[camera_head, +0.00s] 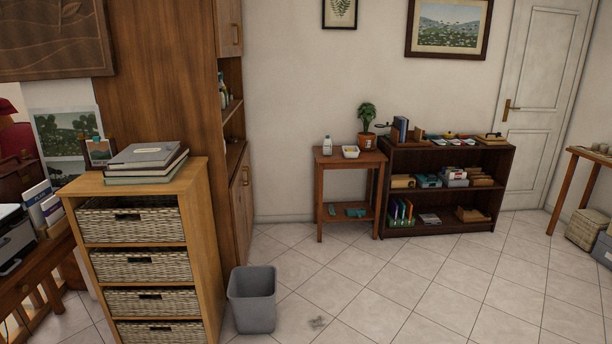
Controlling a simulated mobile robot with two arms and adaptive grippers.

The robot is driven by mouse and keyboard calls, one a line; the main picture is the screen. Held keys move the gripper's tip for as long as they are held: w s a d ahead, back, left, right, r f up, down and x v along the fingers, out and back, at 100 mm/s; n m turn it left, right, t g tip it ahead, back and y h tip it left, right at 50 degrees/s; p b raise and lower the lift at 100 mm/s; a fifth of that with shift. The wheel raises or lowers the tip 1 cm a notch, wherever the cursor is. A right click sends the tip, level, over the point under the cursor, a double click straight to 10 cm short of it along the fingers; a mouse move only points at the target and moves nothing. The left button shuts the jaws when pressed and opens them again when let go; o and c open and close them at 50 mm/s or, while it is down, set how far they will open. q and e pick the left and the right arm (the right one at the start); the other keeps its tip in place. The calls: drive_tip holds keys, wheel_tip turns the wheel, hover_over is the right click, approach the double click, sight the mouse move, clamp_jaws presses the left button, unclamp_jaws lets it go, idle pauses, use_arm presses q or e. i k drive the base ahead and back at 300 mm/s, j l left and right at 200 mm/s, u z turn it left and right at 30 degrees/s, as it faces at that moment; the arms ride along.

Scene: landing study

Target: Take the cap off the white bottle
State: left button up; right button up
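A small white bottle (327,146) stands upright on the left part of a small wooden side table (336,159) against the far wall. Its cap looks to be on top, but it is too small to make out clearly. Neither of my grippers is in view, and nothing is touching the bottle.
A white bowl (350,152) and a potted plant (367,141) share the side table. A dark low bookcase (440,211) stands to its right. A grey bin (252,300) and a wicker-drawer cabinet (196,200) are nearer, at the left.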

sight(326, 143)
drive_tip(key=i+l+z, duration=0.15)
drive_tip(key=i+z, duration=0.15)
drive_tip(key=i, duration=0.4)
drive_tip(key=i+z, duration=0.25)
drive_tip(key=i, duration=0.5)
drive_tip(key=i+j+z, duration=0.3)
drive_tip(key=i, duration=0.4)
